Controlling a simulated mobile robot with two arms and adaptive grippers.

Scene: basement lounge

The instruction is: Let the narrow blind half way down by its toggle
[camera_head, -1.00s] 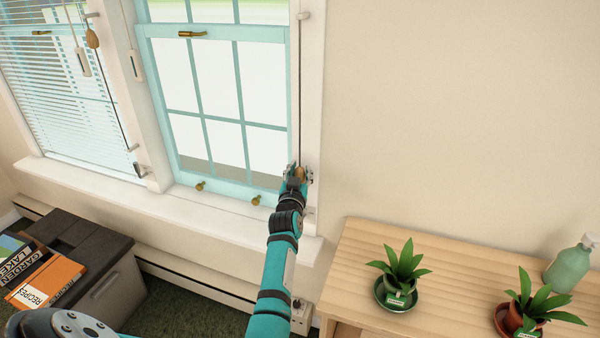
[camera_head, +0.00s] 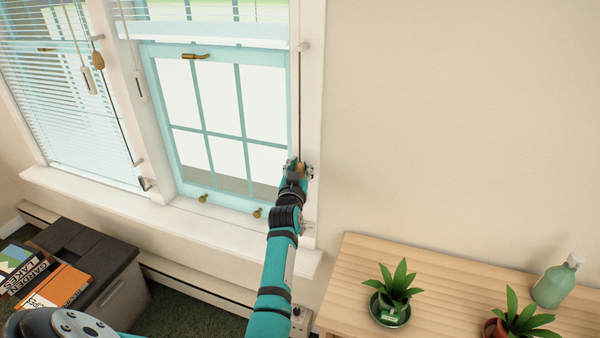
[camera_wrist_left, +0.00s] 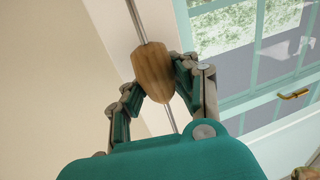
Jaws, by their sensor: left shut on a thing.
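The narrow blind (camera_head: 215,33) hangs over the top of the narrow window (camera_head: 215,125). Its white bottom rail is a little above the brass latch; its top is out of view. Its wooden toggle (camera_wrist_left: 153,72) hangs on a thin cord by the right window frame. My left gripper (camera_head: 298,172) is shut on the toggle, with one finger on each side in the left wrist view (camera_wrist_left: 155,95). The cord runs straight up from it past a peg (camera_head: 303,46). My right gripper is not in view.
Another wooden toggle (camera_head: 98,61) hangs by the lowered wide blind (camera_head: 75,110) at left. The windowsill (camera_head: 110,205) juts out below. A wooden cabinet (camera_head: 350,270) with potted plants and a green bottle (camera_head: 556,283) stands at right. A dark box (camera_head: 90,255) with books is at lower left.

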